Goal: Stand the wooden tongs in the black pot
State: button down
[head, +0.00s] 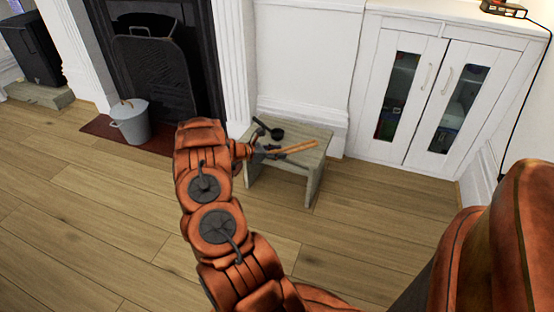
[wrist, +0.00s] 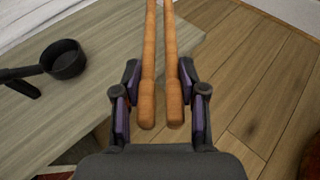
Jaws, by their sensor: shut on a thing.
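The wooden tongs (head: 293,147) are held in my gripper (head: 264,153), over or beside the low wooden stool (head: 315,163). In the wrist view the tongs (wrist: 148,62) show as two long, nearly parallel rods between the dark fingers of my gripper (wrist: 159,80), which is shut on them. Their near ends lie close to the palm and their far ends run out of the top of that view. The small black pot (head: 277,134) with a long handle stands on the stool. In the wrist view the pot (wrist: 66,62) is left of the tongs, apart from them.
A grey metal bucket (head: 132,122) stands by the black fireplace (head: 160,70) at the left. A white cabinet (head: 430,85) with glass doors stands at the right back. The wooden floor (head: 100,210) around the stool is mostly clear.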

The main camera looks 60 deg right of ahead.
jog(key=shift+w+d+f, duration=0.15)
jog(key=shift+w+d, duration=0.2)
jog(key=shift+d, duration=0.1)
jog(key=shift+f+b, duration=0.85)
jog(key=shift+f, duration=0.8)
jog(key=shift+f+b, duration=0.35)
jog(key=shift+f, duration=0.05)
jog(key=c, duration=0.6)
grip_release()
jog(key=shift+c, duration=0.2)
jog(key=shift+r, duration=0.15)
